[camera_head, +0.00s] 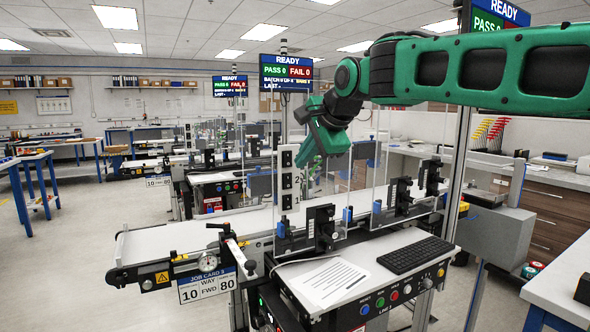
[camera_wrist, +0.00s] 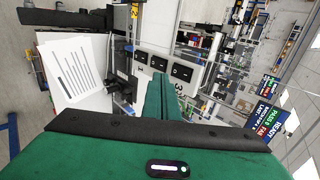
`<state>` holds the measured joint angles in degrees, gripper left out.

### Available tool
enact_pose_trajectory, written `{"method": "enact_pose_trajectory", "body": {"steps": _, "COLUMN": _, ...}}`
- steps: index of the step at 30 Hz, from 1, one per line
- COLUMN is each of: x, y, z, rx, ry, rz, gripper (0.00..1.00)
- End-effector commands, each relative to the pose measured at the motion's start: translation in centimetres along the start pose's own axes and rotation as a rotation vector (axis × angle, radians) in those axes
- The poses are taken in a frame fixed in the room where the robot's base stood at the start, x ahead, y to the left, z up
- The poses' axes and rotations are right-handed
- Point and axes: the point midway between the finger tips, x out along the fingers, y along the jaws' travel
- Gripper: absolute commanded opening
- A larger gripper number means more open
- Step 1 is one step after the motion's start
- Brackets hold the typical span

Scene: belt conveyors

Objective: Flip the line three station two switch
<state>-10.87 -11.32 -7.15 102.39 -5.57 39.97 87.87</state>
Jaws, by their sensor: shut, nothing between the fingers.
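The station switch panel (camera_head: 281,188) is a pale upright strip beside the clear guard of the near conveyor line. It carries three black rocker switches in a column, with labels 1 and 2 readable beside the lower ones. The station two switch (camera_head: 287,181) is the middle one; it also shows in the wrist view (camera_wrist: 160,63). My green gripper (camera_head: 301,163) is shut and empty, just right of the panel near the upper switches. In the wrist view its fingertips (camera_wrist: 162,81) point towards the panel, close to the middle switch. I cannot tell whether they touch.
A shelf with paper (camera_head: 330,280) and a keyboard (camera_head: 417,255) lies in front. Clear guard panels and black station devices (camera_head: 322,228) stand close by. Other lines stand behind; open floor lies left.

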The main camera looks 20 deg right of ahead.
Motion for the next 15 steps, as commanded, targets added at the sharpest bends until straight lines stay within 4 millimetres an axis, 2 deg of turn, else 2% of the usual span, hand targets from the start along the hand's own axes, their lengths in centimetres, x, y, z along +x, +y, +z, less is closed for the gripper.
{"method": "enact_pose_trajectory", "body": {"steps": 1, "x": -1.2, "y": -0.4, "z": 0.0, "rx": 0.000, "ry": 0.000, "rz": -0.005, "gripper": 0.00}}
{"method": "enact_pose_trajectory", "body": {"steps": 6, "x": -4.1, "y": -1.0, "z": 0.0, "rx": 0.000, "ry": 0.000, "rz": -0.002, "gripper": 0.00}}
{"method": "enact_pose_trajectory", "body": {"steps": 15, "x": -6.4, "y": -1.5, "z": 0.0, "rx": 0.000, "ry": 0.000, "rz": 0.002, "gripper": 0.00}}
